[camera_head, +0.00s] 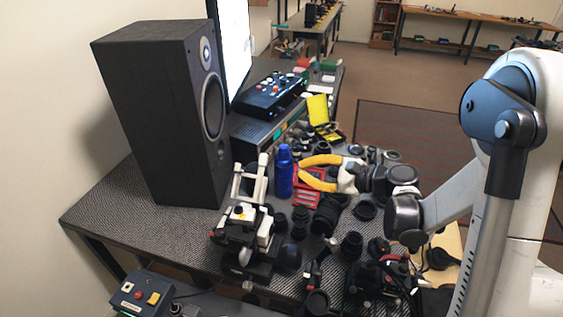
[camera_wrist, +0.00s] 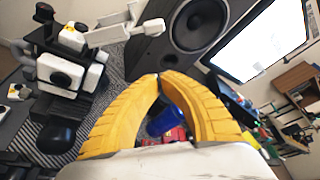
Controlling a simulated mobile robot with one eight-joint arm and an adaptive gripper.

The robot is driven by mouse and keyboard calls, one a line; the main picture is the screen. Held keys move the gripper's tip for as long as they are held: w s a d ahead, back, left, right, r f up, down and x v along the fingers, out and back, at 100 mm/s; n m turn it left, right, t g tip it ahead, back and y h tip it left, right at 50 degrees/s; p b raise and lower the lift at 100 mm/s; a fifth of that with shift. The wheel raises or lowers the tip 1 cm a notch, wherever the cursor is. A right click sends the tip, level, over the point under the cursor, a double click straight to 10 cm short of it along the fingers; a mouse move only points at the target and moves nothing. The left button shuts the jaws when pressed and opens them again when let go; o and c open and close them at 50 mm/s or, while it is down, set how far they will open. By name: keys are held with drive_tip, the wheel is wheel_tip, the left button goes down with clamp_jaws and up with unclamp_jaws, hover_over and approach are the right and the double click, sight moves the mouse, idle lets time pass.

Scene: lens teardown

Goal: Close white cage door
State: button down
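A white-framed cage (camera_head: 243,222) around a dark body stands near the table's front left. It also shows at the upper left of the wrist view (camera_wrist: 68,72). A pale bar assembly, apparently its door (camera_head: 262,178), sticks out away from the body and looks open; in the wrist view it reaches right (camera_wrist: 125,32). My gripper (camera_head: 300,168) has yellow fingers pointing left, to the right of the cage and apart from it. In the wrist view its fingertips (camera_wrist: 160,75) meet, with nothing held between them.
A blue bottle (camera_head: 283,172) stands between my fingertips and the cage door in the head view. A large black speaker (camera_head: 165,110) stands behind left. Red trays (camera_head: 306,199) and several lenses crowd the table to the right. Bare tabletop (camera_head: 130,215) lies at the left.

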sight(260, 178)
drive_tip(key=b+x, duration=0.2)
drive_tip(key=x, duration=0.8)
drive_tip(key=s+r, duration=0.2)
drive_tip(key=r, duration=0.1)
drive_tip(key=shift+s+a+b, duration=0.35)
drive_tip(key=shift+s+a, duration=0.05)
